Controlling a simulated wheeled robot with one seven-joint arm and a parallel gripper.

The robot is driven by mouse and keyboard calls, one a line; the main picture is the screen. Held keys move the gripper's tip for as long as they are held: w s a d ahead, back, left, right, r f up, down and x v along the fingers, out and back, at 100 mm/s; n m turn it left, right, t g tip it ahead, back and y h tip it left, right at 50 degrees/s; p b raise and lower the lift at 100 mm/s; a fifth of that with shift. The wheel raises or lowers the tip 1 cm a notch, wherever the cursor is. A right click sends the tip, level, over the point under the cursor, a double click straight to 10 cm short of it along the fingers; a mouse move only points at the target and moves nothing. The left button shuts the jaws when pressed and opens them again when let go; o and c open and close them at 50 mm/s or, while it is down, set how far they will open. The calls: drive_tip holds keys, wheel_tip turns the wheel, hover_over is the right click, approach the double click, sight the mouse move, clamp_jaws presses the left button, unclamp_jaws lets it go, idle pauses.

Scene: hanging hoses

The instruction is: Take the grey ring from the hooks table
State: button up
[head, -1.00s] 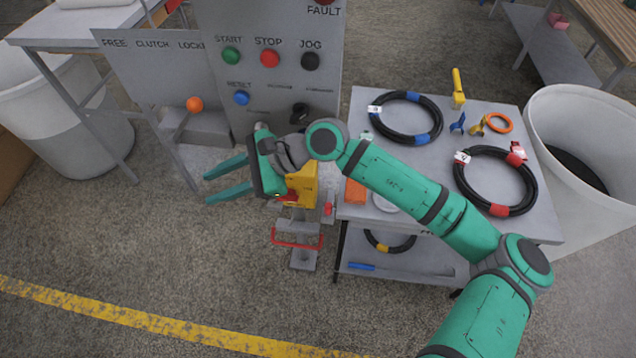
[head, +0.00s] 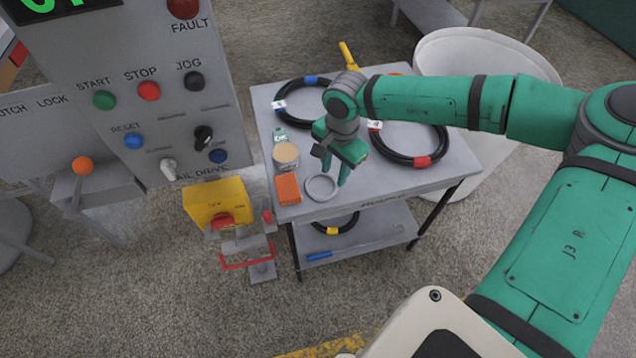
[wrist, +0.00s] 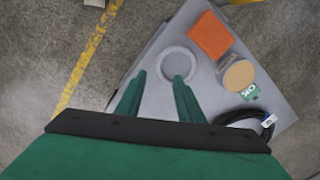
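The grey ring (head: 322,199) lies flat on the grey hooks table (head: 415,181), near its front left edge, beside an orange block. My gripper (head: 335,172) points down over the table close to the ring, with its two green fingers spread and nothing between them. In the wrist view the ring (wrist: 161,62) lies beyond the fingertips of my gripper (wrist: 160,76); the right fingertip overlaps the ring's near edge in the picture. I cannot tell the exact height of the fingers above the table.
The orange block (head: 288,189), a round tan-lidded tin (head: 286,156) and a green-and-white item (head: 280,136) stand left of the ring. Black hose coils (head: 431,161) lie behind. A yellow box with a red part (head: 216,204) is at the table's left; a white bin (head: 480,60) is behind right.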

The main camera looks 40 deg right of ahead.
hover_over(330, 193)
drive_tip(key=s, duration=0.1)
wheel_tip(330, 193, down, 5)
drive_tip(key=shift+s+r, duration=0.1)
drive_tip(key=shift+r, duration=0.05)
drive_tip(key=shift+s+d+f, duration=0.1)
drive_tip(key=shift+d+f, duration=0.05)
drive_tip(key=shift+f, duration=0.1)
drive_tip(key=shift+w+a+f, duration=0.1)
drive_tip(key=shift+w+f, duration=0.1)
drive_tip(key=shift+f, duration=0.65)
drive_tip(key=shift+w+a+f, duration=0.1)
drive_tip(key=shift+w+f, duration=0.1)
drive_tip(key=shift+f, duration=0.7)
drive_tip(key=shift+w+f, duration=0.2)
drive_tip(key=shift+f, duration=0.65)
clamp_jaws()
